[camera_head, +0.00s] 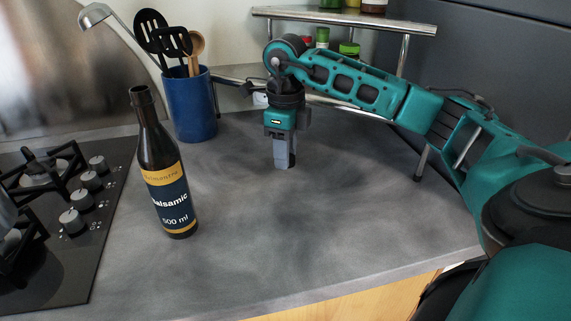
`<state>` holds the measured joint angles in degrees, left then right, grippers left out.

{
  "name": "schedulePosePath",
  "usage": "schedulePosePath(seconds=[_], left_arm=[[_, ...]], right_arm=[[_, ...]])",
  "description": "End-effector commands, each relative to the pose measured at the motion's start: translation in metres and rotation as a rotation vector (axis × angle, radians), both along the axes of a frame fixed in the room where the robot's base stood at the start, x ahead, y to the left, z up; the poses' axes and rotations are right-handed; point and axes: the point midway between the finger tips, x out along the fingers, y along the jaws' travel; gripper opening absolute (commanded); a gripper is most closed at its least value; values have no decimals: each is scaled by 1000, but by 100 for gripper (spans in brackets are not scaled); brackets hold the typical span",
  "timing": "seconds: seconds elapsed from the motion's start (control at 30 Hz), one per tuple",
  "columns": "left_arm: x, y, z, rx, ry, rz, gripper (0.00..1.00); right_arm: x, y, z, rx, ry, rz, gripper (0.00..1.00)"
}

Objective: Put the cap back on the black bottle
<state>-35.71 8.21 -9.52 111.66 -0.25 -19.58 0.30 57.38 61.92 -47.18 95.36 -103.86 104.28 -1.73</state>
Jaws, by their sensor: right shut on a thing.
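The black bottle (158,170) stands upright on the grey counter, left of the middle. Its label reads balsamic, 500 ml, and its mouth is bare. My right gripper (285,162) points down at the counter, to the right of the bottle and apart from it. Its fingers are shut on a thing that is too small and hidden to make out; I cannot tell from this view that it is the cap. No cap shows anywhere else in view. My left gripper is not in view.
A blue holder (190,104) with utensils stands behind the bottle. A gas stove (60,225) with knobs lies at the left. A raised shelf (345,20) with jars is behind my right arm. The counter's front middle (290,240) is clear.

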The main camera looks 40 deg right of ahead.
Motion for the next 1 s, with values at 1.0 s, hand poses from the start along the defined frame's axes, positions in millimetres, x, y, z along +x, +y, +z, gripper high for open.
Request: schedulePosePath(seconds=[1.0], left_arm=[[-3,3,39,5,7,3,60]], right_arm=[[0,0,153,1,0,1,8]])
